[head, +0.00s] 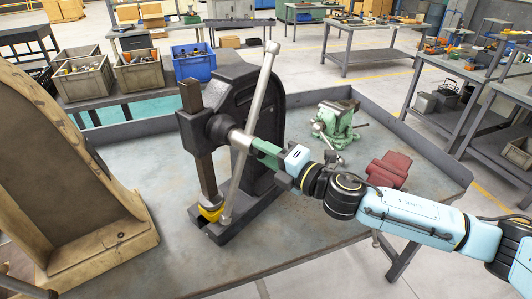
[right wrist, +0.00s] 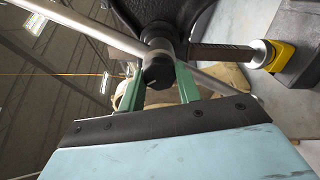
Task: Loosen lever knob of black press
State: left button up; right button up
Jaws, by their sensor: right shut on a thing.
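The black press (head: 240,95) stands on the grey workbench, with its square ram (head: 205,160) upright at its front. A long grey lever bar (head: 262,85) runs through the pivot hub and leans with its top to the right. In the right wrist view, the dark lever knob (right wrist: 158,72) sits at the hub where the bar (right wrist: 90,25) crosses. My right gripper (head: 257,146) reaches the hub from the right. Its green fingers (right wrist: 158,82) are on either side of the knob, shut on it. In the head view the fingers hide the knob. My left gripper is not in view.
A yellow piece (head: 211,212) sits under the ram. A worn beige housing (head: 75,215) stands at the left. A green vise (head: 336,122) and a red block (head: 388,170) lie to the right. Bins (head: 143,72) stand behind. The bench front is clear.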

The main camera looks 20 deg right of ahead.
dwell(0.4)
jog(key=o, duration=1)
jog(key=shift+c, duration=0.2)
jog(key=b+v, duration=0.6)
jog(key=v, duration=0.7)
jog(key=shift+s, duration=0.15)
jog(key=shift+f, duration=0.1)
